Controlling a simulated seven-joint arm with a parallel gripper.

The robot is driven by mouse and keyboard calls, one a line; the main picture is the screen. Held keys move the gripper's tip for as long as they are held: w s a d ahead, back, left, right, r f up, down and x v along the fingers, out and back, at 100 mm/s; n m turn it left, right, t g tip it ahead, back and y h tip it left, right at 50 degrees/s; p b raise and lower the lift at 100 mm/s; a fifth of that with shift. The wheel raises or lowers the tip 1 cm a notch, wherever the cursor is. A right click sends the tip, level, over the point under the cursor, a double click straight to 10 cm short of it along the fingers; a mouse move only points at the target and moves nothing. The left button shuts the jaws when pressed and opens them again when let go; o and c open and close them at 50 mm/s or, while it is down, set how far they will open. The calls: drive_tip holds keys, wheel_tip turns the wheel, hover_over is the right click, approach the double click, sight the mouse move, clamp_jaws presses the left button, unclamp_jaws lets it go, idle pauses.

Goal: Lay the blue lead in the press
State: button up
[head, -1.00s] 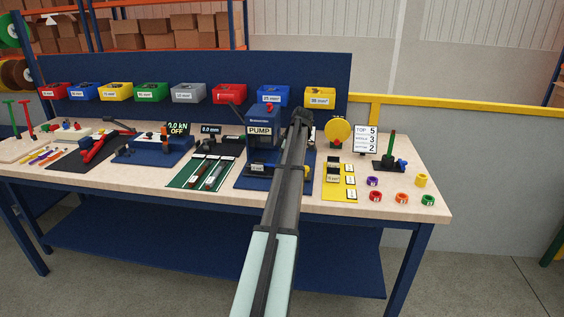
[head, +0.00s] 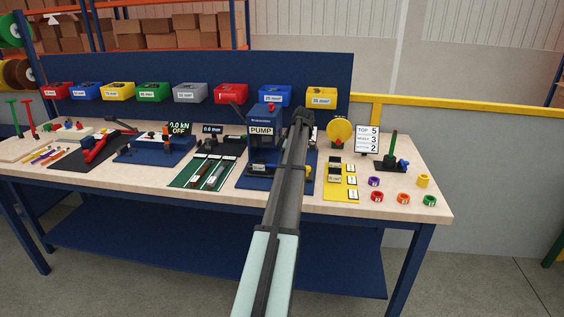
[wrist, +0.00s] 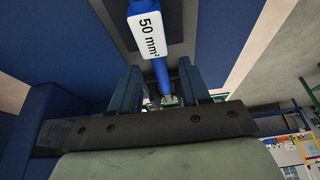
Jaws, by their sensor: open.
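The blue lead (wrist: 161,76) shows in the wrist view with a white "50 mm²" tag (wrist: 148,32). It runs down between the two fingers of my gripper (wrist: 159,70), and its silvery end (wrist: 169,99) is low between them. My gripper is open, with a finger on each side of the lead. In the head view my arm covers much of the blue press base (head: 252,181) beside the unit marked "PUMP" (head: 262,130). My fingers and the lead cannot be made out there, and whether the lead rests in the press is hidden.
A green mat (head: 203,173) with dark rods lies left of the press. A yellow tray (head: 340,182), a stand with a list (head: 367,139) and several coloured rings are to the right. Bins line the back panel. Some bare bench is at the front right.

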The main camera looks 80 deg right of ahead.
drive_tip(key=v, duration=1.3)
drive_tip(key=shift+s+r, duration=0.15)
drive_tip(key=shift+r, duration=0.15)
